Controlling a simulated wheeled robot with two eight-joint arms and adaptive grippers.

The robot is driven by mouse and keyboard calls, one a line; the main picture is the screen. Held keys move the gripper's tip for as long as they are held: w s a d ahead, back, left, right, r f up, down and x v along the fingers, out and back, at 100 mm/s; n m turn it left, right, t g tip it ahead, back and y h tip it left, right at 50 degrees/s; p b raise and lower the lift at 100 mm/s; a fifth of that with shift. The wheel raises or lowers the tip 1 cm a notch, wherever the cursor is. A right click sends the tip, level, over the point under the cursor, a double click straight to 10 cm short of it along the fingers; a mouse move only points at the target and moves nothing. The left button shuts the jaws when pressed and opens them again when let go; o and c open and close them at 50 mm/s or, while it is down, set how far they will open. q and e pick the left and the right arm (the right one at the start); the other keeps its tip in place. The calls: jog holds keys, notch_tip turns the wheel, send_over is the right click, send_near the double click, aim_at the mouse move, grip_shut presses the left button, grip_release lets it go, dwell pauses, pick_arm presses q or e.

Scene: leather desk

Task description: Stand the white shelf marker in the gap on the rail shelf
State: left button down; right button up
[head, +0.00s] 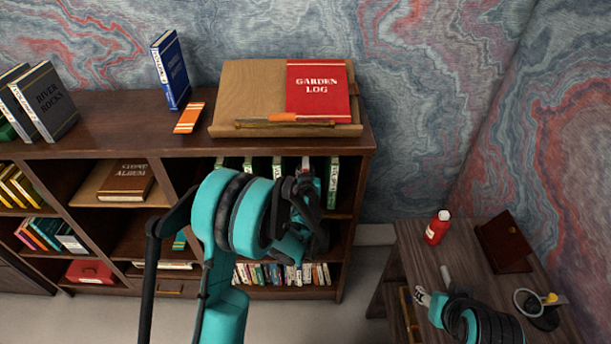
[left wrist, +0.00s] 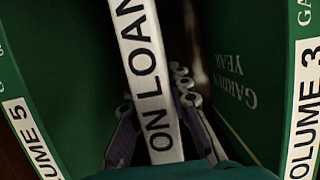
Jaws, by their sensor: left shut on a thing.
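The white shelf marker (left wrist: 150,70), lettered "ON LOAN", is in my left gripper (left wrist: 165,125) in the left wrist view. The gripper's fingers lie on either side of it. The marker is between the green book "Volume 5" (left wrist: 30,135) on the left and the green book "Volume 3" (left wrist: 303,110) on the right, with dark space on both sides. Its foot is hidden. In the head view my left gripper (head: 308,205) reaches into the rail shelf (head: 341,213), covering part of the book row. My right gripper (head: 423,297) is low at right; its finger opening is unclear.
Green volumes (head: 333,182) stand in the same compartment. Above it, on the bookcase top, a wooden stand (head: 245,90) holds the red "Garden Log" (head: 318,90). Small books (head: 285,274) fill the shelf below. A side table (head: 415,245) with a red bottle (head: 437,228) is at right.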

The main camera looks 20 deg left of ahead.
pick_arm(q)
jog(key=shift+w+f, duration=0.2)
jog(key=shift+f, duration=0.35)
jog(key=shift+r, duration=0.2)
pick_arm(e)
jog(key=shift+f, duration=0.45)
pick_arm(q)
jog(key=c, duration=1.4)
grip_release()
jog(key=shift+f, duration=0.1)
